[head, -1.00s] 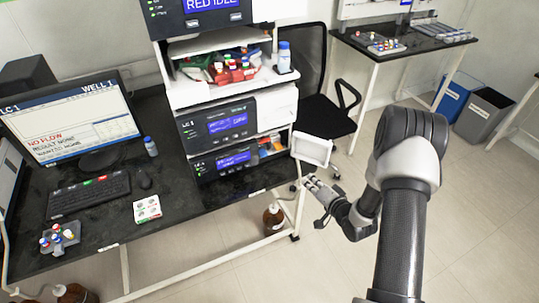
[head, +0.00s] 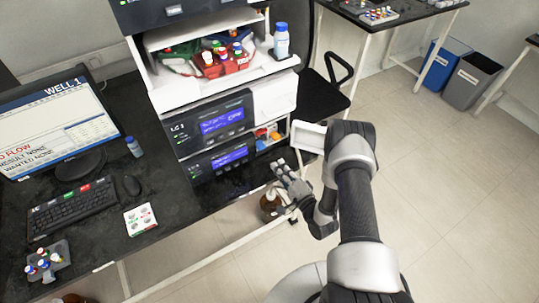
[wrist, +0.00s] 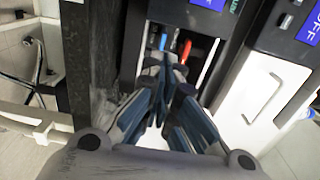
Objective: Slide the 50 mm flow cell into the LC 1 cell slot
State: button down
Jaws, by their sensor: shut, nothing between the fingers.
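My gripper (head: 282,170) is shut and empty, in front of the lower right of the LC 1 column stack (head: 208,122). The wrist view shows its fingers (wrist: 160,66) drawn together below a narrow open compartment. I cannot tell which, if any, is the 50 mm flow cell. I cannot make out the LC 1 cell slot.
A white panel (head: 310,136) juts out just right of the compartment. A red rack of vials (head: 225,62) and a blue-capped bottle (head: 281,40) are on the shelf above. A brown bottle (head: 270,205) is below the bench edge.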

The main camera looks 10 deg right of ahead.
jog(key=b+x, duration=0.1)
jog(key=x, duration=0.6)
jog(key=shift+b+x, duration=0.9)
jog(key=shift+x, duration=0.2)
jog(key=shift+r, duration=0.1)
